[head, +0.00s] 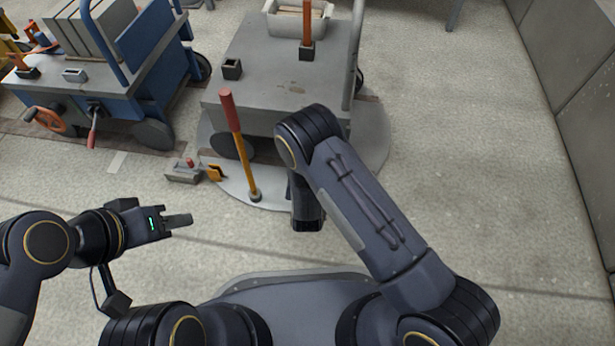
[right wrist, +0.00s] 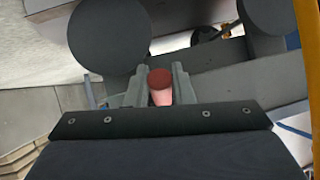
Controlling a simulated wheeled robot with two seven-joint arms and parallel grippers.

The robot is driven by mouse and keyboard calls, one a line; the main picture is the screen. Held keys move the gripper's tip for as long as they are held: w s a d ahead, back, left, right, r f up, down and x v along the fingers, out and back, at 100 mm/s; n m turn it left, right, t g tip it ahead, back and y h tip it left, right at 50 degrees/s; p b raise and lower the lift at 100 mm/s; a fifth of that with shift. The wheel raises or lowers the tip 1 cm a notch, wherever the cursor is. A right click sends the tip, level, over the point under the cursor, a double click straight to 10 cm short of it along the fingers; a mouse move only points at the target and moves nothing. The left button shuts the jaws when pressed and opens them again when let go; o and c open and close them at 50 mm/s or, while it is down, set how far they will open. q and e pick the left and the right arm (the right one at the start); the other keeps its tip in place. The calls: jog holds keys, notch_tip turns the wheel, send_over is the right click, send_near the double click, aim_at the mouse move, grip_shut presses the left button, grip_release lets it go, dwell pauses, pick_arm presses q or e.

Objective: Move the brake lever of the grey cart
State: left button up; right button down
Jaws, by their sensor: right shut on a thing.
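The grey cart (head: 265,75) stands ahead of me on a pale round floor plate. Its brake lever shows in the right wrist view as a short red-ended handle (right wrist: 160,82). My right gripper (right wrist: 159,92) has one finger on each side of this handle and is shut on it. In the head view my right arm hides that gripper and the lever. My left gripper (head: 190,220) is at the lower left, over bare floor, away from the cart; it is seen side-on, so its opening cannot be told.
A tall lever (head: 237,135) with a red grip and orange shaft stands in front of the grey cart. A small grey block (head: 184,175) lies left of it. A blue cart (head: 120,85) with a red lever (head: 92,132) stands left. The floor at right is clear.

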jog(key=shift+w+d+f, duration=0.1)
jog(key=shift+w+f, duration=0.05)
jog(key=shift+f, duration=0.15)
jog(key=c, duration=1.3)
grip_release()
jog(key=shift+o, duration=0.2)
jog(key=shift+s+r+p, duration=0.35)
jog(key=shift+s, duration=0.05)
jog(key=p+v, duration=0.2)
jog(key=v, duration=0.4)
jog(key=shift+s+p, duration=0.3)
jog(key=shift+s, duration=0.1)
